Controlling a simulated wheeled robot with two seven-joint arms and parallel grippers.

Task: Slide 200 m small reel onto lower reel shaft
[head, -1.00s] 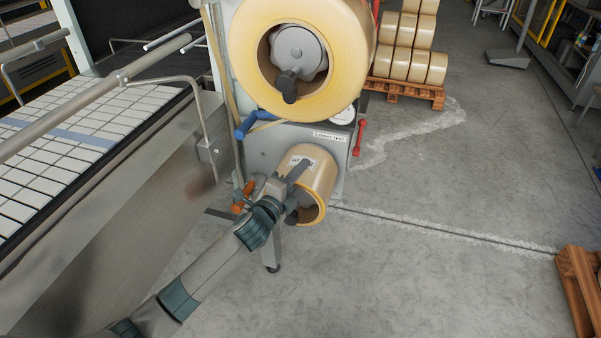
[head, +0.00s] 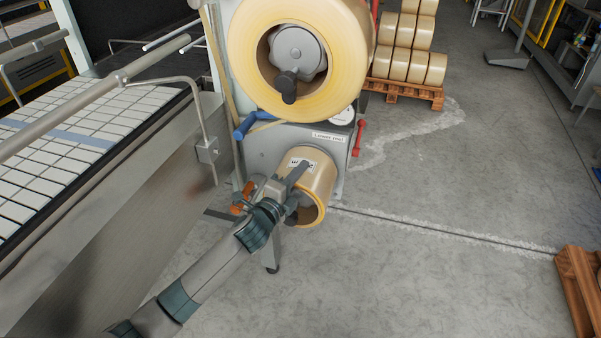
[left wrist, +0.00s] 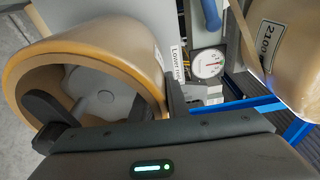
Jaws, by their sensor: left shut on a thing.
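The small tan reel (head: 318,180) with a white label is at the front of the machine, under the "Lower reel" plate (head: 328,137). My left gripper (head: 294,190) is shut on its wall. In the left wrist view one finger is inside the bore of the small reel (left wrist: 90,42) and the other outside. A grey round hub, the lower reel shaft (left wrist: 103,97), shows within the bore. The reel looks in line with it, but how far it is on I cannot tell. My right gripper is not in view.
A large upper reel (head: 347,85) sits on its hub just above. A blue lever (head: 250,126) and a red handle (head: 358,138) flank the lower mount. The conveyor side (head: 165,175) is close on the left. Floor to the right is clear up to a pallet (head: 577,285).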

